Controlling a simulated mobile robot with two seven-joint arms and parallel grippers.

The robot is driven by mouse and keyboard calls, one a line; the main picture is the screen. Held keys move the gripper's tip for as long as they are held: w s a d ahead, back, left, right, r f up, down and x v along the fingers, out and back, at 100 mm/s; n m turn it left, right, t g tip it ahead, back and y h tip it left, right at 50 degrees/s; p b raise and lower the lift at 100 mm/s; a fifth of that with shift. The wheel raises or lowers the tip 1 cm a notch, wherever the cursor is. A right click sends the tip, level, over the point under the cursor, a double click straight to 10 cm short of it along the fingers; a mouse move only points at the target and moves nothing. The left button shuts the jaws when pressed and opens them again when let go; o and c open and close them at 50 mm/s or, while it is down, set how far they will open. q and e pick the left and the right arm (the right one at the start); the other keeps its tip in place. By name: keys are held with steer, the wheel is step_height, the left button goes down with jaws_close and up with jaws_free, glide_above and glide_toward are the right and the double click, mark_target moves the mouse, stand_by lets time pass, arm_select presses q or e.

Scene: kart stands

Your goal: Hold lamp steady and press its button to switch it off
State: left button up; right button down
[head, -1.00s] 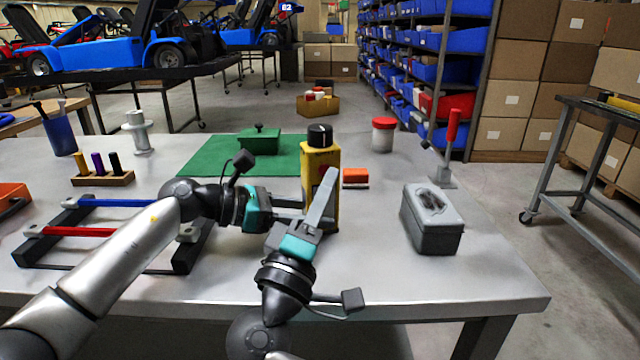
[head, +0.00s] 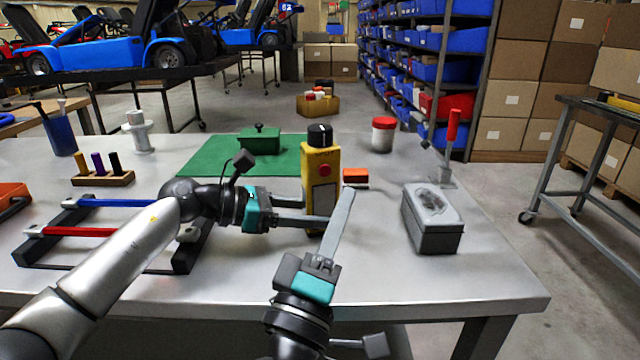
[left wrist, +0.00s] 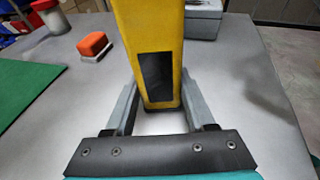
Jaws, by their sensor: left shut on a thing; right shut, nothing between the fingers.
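The yellow lamp (head: 309,162) with a black top stands upright on the table. Its red round button (head: 324,170) faces me, above a grey panel. My left gripper (head: 318,212) is shut on the lower part of the lamp. In the left wrist view a finger lies on each side of the yellow body (left wrist: 150,30), which has a dark panel. My right gripper (head: 350,192) is shut and empty, its fingers pointing up to the right of the lamp, apart from the button. Whether the lamp is lit cannot be told.
An orange block (head: 356,175) sits just behind and right of the lamp. A grey box (head: 434,232) stands at right. A rack with blue and red bars (head: 100,232) lies under my left arm.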

arm_select(q)
steer(key=o, duration=1.3)
steer(key=shift+o, duration=0.2)
